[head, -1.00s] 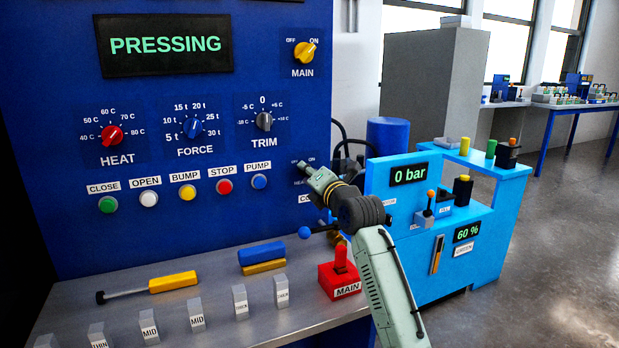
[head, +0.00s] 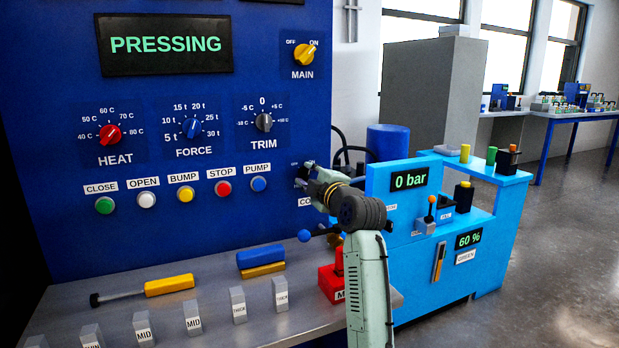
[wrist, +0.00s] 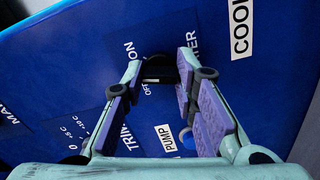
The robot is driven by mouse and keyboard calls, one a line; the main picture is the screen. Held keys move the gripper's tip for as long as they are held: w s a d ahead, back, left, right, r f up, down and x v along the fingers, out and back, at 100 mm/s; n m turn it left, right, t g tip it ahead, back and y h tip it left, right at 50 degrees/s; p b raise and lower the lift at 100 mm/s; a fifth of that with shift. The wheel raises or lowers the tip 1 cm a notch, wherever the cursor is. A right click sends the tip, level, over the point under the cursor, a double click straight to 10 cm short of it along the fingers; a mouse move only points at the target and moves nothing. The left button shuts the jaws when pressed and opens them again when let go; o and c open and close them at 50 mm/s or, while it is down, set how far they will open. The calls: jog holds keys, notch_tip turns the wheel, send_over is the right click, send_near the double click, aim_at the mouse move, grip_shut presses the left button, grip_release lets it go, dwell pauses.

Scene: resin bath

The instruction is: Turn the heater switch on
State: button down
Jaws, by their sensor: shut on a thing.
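The heater switch (wrist: 160,72) is a dark knob on the blue panel, with OFF, ON and a partly covered HEATER label around it in the wrist view. My gripper (wrist: 161,66) is shut on this knob, one fingertip on either side. The fingers hide parts of the knob, and I cannot tell which mark it points to. In the head view my gripper (head: 306,177) is against the right part of the panel and hides the switch.
The PUMP button (wrist: 187,138) is close to my fingers in the wrist view. A COOL label (wrist: 240,35) is on the other side. In the head view a red MAIN lever box (head: 331,283) stands below my arm, and a light-blue unit (head: 400,255) is to the right.

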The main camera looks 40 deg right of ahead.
jog(key=m+p, duration=0.1)
jog(key=m, duration=0.4)
jog(key=shift+m, duration=0.3)
dwell(0.4)
jog(key=c, duration=1.3)
grip_release()
jog(key=v, duration=1.2)
jog(key=shift+a, duration=0.1)
